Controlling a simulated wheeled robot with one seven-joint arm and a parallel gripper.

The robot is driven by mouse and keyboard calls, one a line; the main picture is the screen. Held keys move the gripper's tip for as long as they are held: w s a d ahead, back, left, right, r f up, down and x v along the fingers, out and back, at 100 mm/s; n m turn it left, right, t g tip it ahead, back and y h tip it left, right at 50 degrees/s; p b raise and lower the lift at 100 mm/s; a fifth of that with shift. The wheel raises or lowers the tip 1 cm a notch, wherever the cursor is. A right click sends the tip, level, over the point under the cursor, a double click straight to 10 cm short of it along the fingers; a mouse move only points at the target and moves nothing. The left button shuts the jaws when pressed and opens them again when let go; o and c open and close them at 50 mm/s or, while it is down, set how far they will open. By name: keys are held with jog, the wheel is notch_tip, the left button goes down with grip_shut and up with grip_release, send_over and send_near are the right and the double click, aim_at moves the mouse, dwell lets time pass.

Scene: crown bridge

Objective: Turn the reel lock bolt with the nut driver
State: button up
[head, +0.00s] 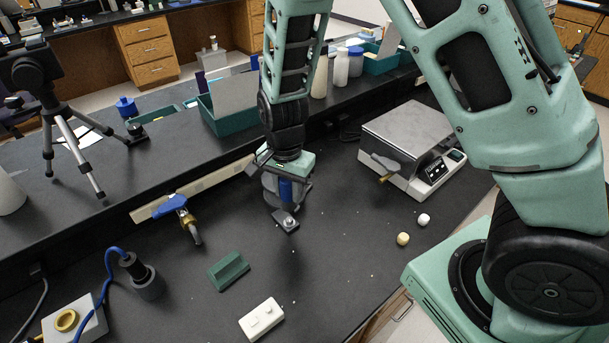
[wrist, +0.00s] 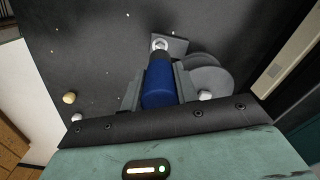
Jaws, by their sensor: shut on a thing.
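My gripper (head: 286,182) is shut on the blue handle of the nut driver (head: 286,190), which points down at the bench. In the wrist view the blue handle (wrist: 158,84) sits between my two fingers (wrist: 159,86). A bright round metal part, which could be the driver's tip or the reel lock bolt (wrist: 160,44), shows at the handle's far end over a small dark plate (wrist: 178,47). I cannot tell whether the driver is seated on the bolt. The grey round reel (wrist: 212,76) is beside the handle, partly hidden by my gripper.
A green block (head: 228,271) and a white block (head: 261,319) lie in front. Two small knobs (head: 403,239) (head: 423,220) lie near the front edge. A raised shelf runs behind.

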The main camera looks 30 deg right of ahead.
aim_at(289, 205)
dwell(0.5)
jog(key=shift+f+b, duration=0.9)
jog(key=shift+f, duration=1.05)
jog(key=shift+p, duration=0.65)
jog(key=shift+f+b, duration=0.6)
jog(key=shift+f, duration=0.3)
dwell(0.5)
jog(key=shift+m+p, duration=1.55)
jog(key=shift+m, duration=0.85)
jog(key=shift+n, duration=0.5)
